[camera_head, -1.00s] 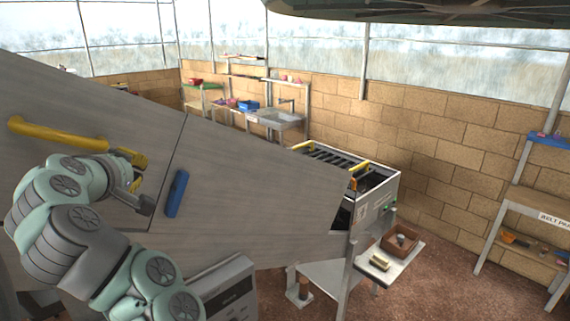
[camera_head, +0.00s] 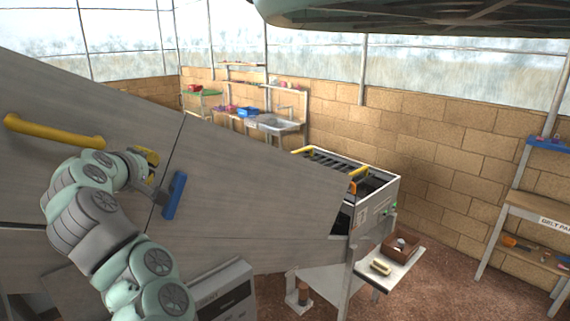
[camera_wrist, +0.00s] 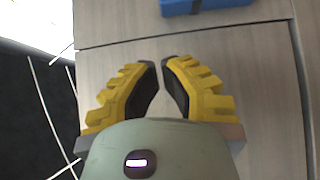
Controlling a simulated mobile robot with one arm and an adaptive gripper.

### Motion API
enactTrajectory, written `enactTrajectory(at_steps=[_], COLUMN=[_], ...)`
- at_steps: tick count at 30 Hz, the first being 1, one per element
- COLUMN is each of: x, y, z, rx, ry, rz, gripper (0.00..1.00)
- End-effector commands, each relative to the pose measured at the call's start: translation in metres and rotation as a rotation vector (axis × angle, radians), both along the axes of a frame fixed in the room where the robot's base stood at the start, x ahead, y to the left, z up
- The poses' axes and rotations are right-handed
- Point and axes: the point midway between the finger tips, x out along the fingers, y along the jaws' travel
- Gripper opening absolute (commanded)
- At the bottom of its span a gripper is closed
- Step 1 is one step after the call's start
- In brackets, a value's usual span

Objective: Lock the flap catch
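The blue bar-shaped catch (camera_head: 175,196) stands nearly upright on the grey flap panel (camera_head: 240,200), just right of a dark seam. In the wrist view its blue body (camera_wrist: 205,4) shows at the top edge, cut off by the frame. My gripper (camera_head: 158,187) is just left of the catch in the head view, close to the panel. In the wrist view my yellow fingers (camera_wrist: 163,62) have a narrow gap between their tips, with nothing between them. The gripper looks partly open and apart from the catch. Its contact with the panel cannot be told.
A yellow handle (camera_head: 55,131) is fixed on the panel to the left. A machine with a slatted top (camera_head: 345,170) stands to the right, with a small side table (camera_head: 385,275) holding a brown box (camera_head: 401,246). Shelves stand along the brick wall.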

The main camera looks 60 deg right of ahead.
Motion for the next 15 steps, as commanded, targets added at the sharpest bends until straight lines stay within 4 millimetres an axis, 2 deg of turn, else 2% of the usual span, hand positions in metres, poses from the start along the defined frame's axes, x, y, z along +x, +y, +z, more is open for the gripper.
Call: enactTrajectory(at_steps=[11, 15], x=[0.021, 0.015], y=[-0.026, -0.045], z=[-0.013, -0.022], rx=[0.001, 0.001], ry=[-0.001, 0.005], rz=[0.002, -0.003], gripper=[0.0, 0.0])
